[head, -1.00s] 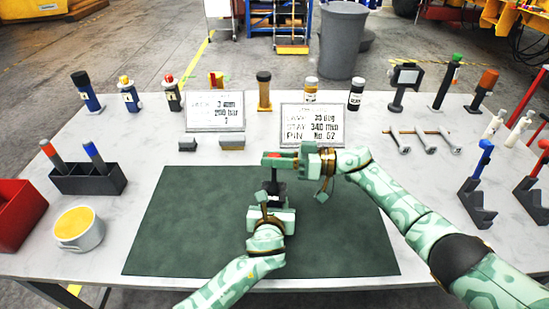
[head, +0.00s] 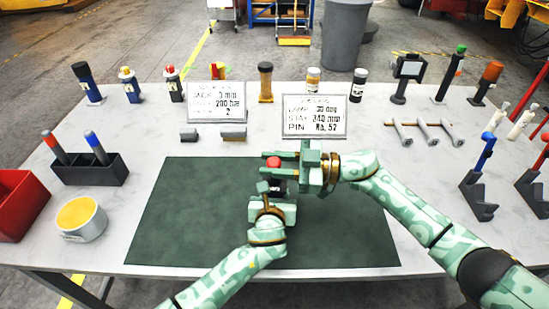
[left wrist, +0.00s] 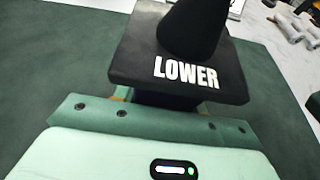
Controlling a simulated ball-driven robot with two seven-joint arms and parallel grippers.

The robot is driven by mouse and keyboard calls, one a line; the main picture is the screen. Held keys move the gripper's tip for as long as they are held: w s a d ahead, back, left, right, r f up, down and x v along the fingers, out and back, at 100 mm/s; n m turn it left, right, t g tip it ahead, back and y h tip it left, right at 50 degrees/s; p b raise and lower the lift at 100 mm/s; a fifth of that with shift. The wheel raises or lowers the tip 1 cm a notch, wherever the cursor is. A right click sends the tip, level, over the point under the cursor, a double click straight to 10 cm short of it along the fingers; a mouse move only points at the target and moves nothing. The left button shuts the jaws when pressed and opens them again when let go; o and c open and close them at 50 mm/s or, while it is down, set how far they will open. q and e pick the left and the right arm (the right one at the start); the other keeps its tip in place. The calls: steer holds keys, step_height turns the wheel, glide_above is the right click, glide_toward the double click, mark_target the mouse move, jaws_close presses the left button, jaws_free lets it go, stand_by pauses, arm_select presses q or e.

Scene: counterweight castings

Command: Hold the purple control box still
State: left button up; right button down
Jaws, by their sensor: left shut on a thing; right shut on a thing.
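The control box (left wrist: 135,60) shows in the left wrist view as a dark top plate marked LOWER with a dark, narrower body below. Its purple colour is hard to make out. A black boot (left wrist: 192,28) rises from the plate. In the head view my grippers hide most of the box. My left gripper (head: 277,189) is shut on the box from the front. A red knob (head: 273,162) stands above the box. My right gripper (head: 279,162) comes in from the right and is shut on the red-knobbed lever; its exact contact is partly hidden.
The green mat (head: 190,225) is otherwise clear. Two signs, a left one (head: 217,103) and a right one (head: 314,117), stand behind it. A black holder (head: 90,172), a yellow-filled cup (head: 82,219) and a red bin (head: 20,208) are left. Blue (head: 478,190) and red-handled stands are right.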

steer(key=shift+s+f+n, duration=0.15)
steer(key=shift+s+n, duration=0.05)
steer(key=shift+n, duration=0.1)
steer(key=c, duration=1.1)
jaws_free()
steer(key=shift+s, duration=0.1)
steer(key=shift+a, duration=0.1)
